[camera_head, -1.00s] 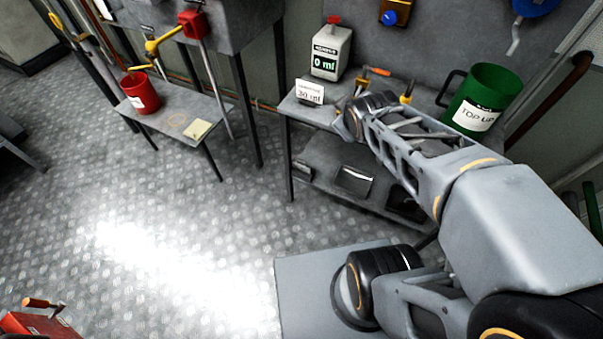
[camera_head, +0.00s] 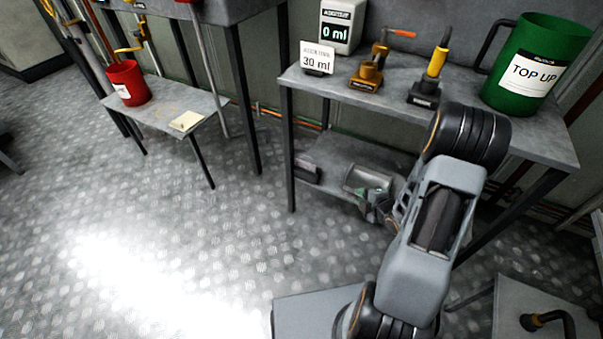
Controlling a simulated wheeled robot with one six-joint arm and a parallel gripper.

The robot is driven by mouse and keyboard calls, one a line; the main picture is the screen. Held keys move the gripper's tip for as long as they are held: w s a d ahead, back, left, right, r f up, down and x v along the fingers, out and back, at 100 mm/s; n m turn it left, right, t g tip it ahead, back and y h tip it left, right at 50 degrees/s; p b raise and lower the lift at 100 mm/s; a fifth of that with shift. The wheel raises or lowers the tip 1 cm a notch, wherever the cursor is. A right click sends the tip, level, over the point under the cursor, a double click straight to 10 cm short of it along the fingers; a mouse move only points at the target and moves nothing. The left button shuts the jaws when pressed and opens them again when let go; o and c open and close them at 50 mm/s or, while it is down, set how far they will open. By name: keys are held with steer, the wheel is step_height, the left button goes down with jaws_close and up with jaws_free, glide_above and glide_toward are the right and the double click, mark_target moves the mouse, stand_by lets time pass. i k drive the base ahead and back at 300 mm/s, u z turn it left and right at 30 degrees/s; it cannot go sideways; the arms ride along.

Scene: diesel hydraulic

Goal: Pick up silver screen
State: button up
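A shallow silver-grey, framed piece (camera_head: 368,179) lies on the lower shelf of the right-hand bench, with small greenish bits showing inside it. It may be the silver screen, but I cannot tell for sure. My gripper (camera_head: 372,208) is low at the front of that shelf, just in front of this piece and overlapping its right front in the view. My arm hides the right part of the shelf. The fingers are small and dark, so whether they are open or shut is unclear.
A dark box (camera_head: 306,169) lies left on the lower shelf (camera_head: 327,151). The bench top (camera_head: 465,98) above carries a 30 ml sign (camera_head: 318,58), a dispenser, two tools and a green TOP UP jug (camera_head: 535,65). A bench leg (camera_head: 290,155) stands left. The floor there is clear.

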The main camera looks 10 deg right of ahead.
mark_target(303, 165)
steer(key=u, duration=1.6)
steer(key=i, duration=1.5)
steer(key=z, duration=2.5)
